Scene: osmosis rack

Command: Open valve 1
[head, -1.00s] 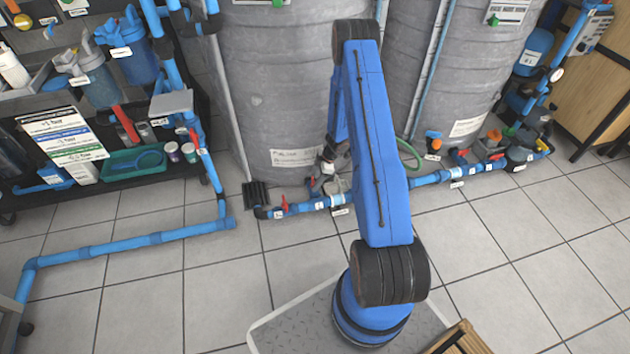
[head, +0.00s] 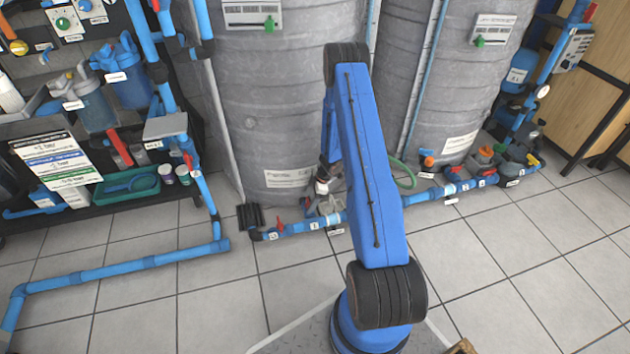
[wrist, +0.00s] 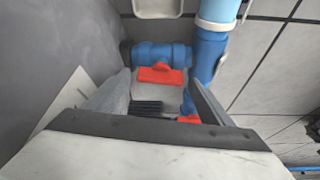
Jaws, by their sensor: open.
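A blue pipe run (head: 295,228) lies low in front of the left grey tank in the head view. It carries a label reading 1 (head: 314,226) and a red valve handle (head: 279,228). In the wrist view a red handle (wrist: 160,74) sits crosswise on a blue valve body (wrist: 162,54), between and just beyond my fingertips. A second red piece (wrist: 188,119) shows lower, near the right finger. My gripper (wrist: 159,78) is open, and nothing is visibly clamped in it. I cannot tell whether the fingers touch the handle. My arm partly hides the pipe in the head view.
Two grey tanks (head: 285,100) (head: 455,80) stand close behind the pipes. A rack with a green tray (head: 130,187) and filter housings is at left. Another blue pipe (head: 120,270) runs along the floor at left. Tiled floor (head: 510,270) is clear at right.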

